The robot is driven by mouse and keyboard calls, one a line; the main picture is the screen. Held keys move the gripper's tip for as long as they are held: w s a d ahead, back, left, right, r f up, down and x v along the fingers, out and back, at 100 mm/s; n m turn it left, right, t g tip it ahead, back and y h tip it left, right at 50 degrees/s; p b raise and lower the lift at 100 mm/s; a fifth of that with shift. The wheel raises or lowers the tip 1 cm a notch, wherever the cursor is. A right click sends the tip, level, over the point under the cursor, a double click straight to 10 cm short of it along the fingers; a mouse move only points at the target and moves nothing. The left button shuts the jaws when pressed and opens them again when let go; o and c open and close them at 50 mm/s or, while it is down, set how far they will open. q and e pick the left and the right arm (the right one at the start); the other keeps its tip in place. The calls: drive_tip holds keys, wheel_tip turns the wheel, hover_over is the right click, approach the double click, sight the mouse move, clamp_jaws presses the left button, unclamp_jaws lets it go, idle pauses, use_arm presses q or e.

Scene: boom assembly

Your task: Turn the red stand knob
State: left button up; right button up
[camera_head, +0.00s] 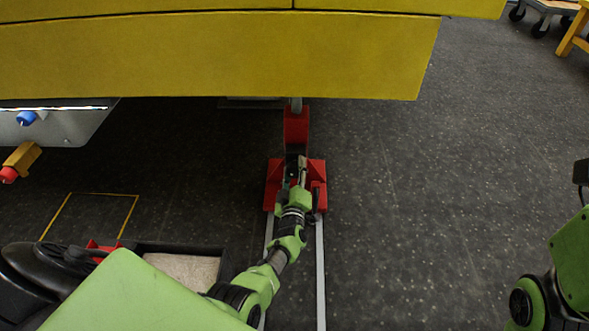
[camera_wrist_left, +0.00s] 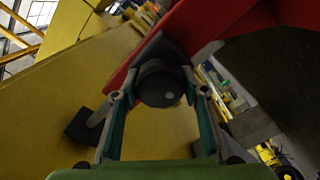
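The red stand (camera_head: 296,125) rises from the floor under the yellow boom in the head view. In the left wrist view, its red body (camera_wrist_left: 225,20) crosses the top, and a dark round knob (camera_wrist_left: 160,85) sits on it. My left gripper (camera_head: 297,175) is at the stand in the head view, where its fingers are hard to make out. In the left wrist view, its two spread fingers (camera_wrist_left: 160,75) lie on either side of the knob, close to its rim. I cannot tell whether they touch it. My right gripper is not in view.
The yellow boom (camera_head: 220,55) spans the top, above the stand. Two pale rails (camera_head: 319,270) run along the floor from the stand. A grey structure with a blue knob (camera_head: 26,118) is at left. The floor (camera_head: 430,190) to the right is clear.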

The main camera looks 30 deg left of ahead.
use_arm(q)
drive_tip(key=o, duration=0.4)
